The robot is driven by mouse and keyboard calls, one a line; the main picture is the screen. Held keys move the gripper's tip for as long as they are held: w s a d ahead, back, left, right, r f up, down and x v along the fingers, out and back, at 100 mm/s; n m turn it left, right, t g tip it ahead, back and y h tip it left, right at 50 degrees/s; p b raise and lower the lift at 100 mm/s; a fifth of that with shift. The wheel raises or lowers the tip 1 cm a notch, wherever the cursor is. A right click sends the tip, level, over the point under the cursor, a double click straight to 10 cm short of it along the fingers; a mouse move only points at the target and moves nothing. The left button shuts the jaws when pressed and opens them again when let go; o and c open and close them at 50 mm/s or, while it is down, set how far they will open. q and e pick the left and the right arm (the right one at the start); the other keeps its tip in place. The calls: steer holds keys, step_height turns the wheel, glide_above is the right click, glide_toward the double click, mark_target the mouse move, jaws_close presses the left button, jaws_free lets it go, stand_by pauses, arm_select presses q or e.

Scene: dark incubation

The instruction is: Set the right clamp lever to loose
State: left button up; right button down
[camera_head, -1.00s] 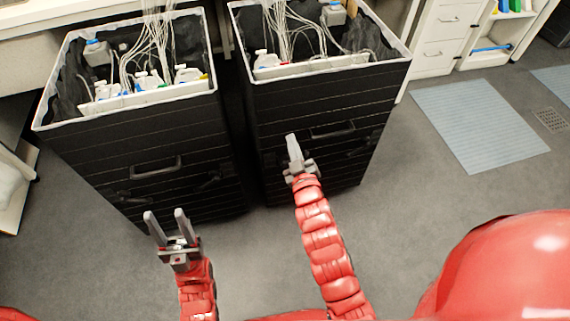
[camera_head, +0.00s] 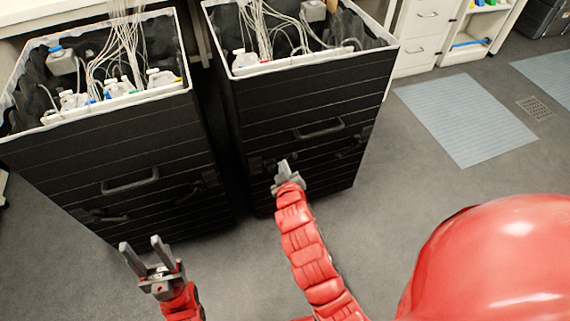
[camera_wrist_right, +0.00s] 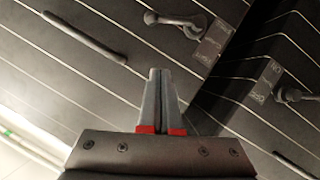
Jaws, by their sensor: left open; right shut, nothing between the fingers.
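Two tall black boxes stand side by side, the left box (camera_head: 110,155) and the right box (camera_head: 300,100). The left box's front has a lever near its right edge (camera_head: 188,192); it also shows in the right wrist view (camera_wrist_right: 172,18). The right box has a lever at its right (camera_head: 350,146). Its left lever is partly hidden by my gripper in the head view and shows in the right wrist view (camera_wrist_right: 295,95). My right gripper (camera_head: 283,164) is shut and empty before the right box's lower left front. My left gripper (camera_head: 140,243) is open and empty, below the left box.
Both boxes hold bottles and tubing. Bar handles cross the left front (camera_head: 130,181) and right front (camera_head: 320,130). A narrow gap separates the boxes. White drawers (camera_head: 418,35) and a blue mat (camera_head: 465,118) lie right. The floor before the boxes is clear.

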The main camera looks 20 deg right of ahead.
steer(key=b+x, duration=0.1)
steer(key=x, duration=0.7)
steer(key=shift+w+d+f, duration=0.1)
steer(key=shift+w+f, duration=0.15)
steer(key=shift+d+f+b, duration=0.25)
steer(key=shift+f, duration=0.3)
steer(key=shift+d+f+b, duration=0.2)
steer(key=shift+d+f, duration=0.1)
steer(key=shift+f, duration=0.25)
steer(key=shift+s+d+f, duration=0.2)
steer(key=shift+d+f, duration=0.15)
steer(key=shift+f, duration=0.25)
